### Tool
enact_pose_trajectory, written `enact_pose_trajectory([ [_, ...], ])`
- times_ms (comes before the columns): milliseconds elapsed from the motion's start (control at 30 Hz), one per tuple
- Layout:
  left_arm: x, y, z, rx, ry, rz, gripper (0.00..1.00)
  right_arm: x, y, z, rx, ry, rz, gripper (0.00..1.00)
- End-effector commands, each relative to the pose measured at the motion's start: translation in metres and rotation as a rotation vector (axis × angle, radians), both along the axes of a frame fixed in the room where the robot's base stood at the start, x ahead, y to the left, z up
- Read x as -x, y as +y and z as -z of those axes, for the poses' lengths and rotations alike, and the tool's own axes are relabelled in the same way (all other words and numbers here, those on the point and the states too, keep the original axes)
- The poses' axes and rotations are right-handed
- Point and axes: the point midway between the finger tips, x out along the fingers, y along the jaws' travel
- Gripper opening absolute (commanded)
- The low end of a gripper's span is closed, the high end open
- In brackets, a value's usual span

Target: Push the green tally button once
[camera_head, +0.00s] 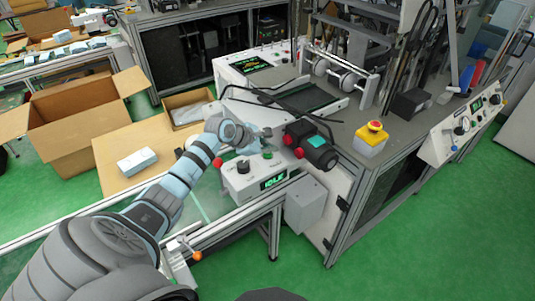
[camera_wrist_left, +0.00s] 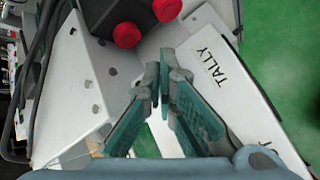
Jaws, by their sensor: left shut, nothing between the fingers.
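The green tally button (camera_head: 267,154) sits on top of the white control box (camera_head: 237,185), near its right back corner. The box also carries a black knob (camera_head: 243,166), a red button (camera_head: 217,162) and a lit green display (camera_head: 273,181). My left gripper (camera_head: 266,133) is shut and empty, just above and behind the green button in the head view. In the left wrist view the shut fingertips (camera_wrist_left: 166,62) are beside the TALLY lettering on the white panel (camera_wrist_left: 235,85). The button is not visible there, and I cannot tell whether the fingers touch it. My right gripper is not in view.
A dark motor unit (camera_head: 313,148) with red knobs stands close right of the gripper; its red knobs (camera_wrist_left: 127,35) also show in the wrist view. A yellow emergency stop box (camera_head: 371,138) is further right. An open carton (camera_head: 80,122) and white pack (camera_head: 137,161) are left.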

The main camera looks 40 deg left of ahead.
Motion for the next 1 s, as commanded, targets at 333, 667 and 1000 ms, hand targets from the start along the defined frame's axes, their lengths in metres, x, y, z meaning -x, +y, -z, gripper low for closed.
enact_pose_trajectory([
  [333,-0.0001,0.0001,0.0028,0.0,0.0,0.0,0.0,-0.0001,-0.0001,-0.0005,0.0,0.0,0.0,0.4],
  [667,0.0001,0.0001,0.0069,0.001,0.0,-0.001,0.0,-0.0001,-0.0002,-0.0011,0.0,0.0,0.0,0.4],
  [1000,0.0003,0.0003,0.0091,0.0,0.001,0.0,0.0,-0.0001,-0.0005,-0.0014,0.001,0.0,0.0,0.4],
])
